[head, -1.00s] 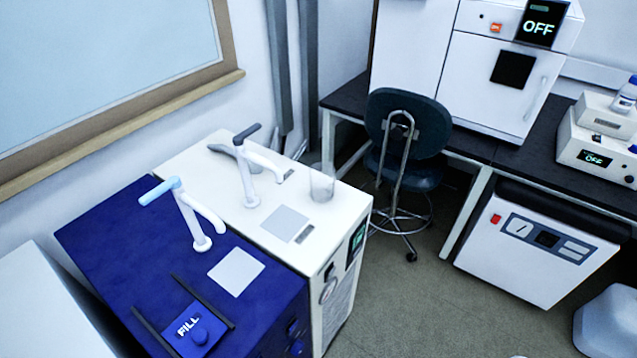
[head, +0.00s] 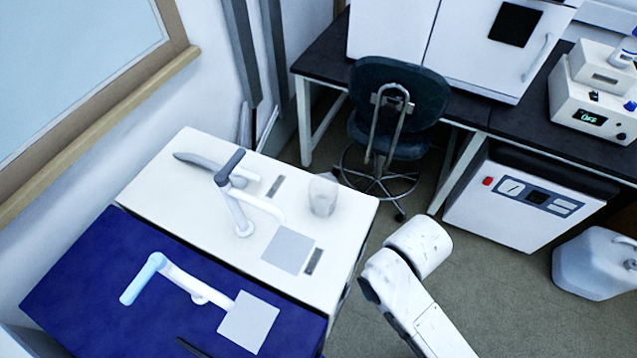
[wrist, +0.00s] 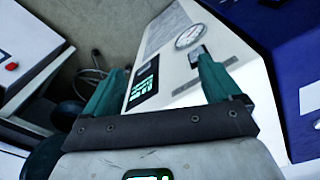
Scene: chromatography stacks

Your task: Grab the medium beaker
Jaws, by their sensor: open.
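A clear beaker (head: 322,195) stands upright on the white machine's top (head: 180,205), near its far right corner, in the head view. It is the only beaker I can make out. My gripper (wrist: 158,78) shows in the wrist view with two teal fingers spread wide and nothing between them. It faces the white machine's front panel, with a round gauge and a green display. The beaker does not show in the wrist view. In the head view my white arm is at the lower right, apart from the beaker, and my gripper cannot be made out there.
White and grey taps (head: 238,205) stand left of the beaker. A blue machine (head: 80,285) with a pale blue-handled tap adjoins the white one. A dark chair (head: 398,95) stands behind, by a black-topped bench (head: 465,117). Open floor (head: 490,300) lies to the right.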

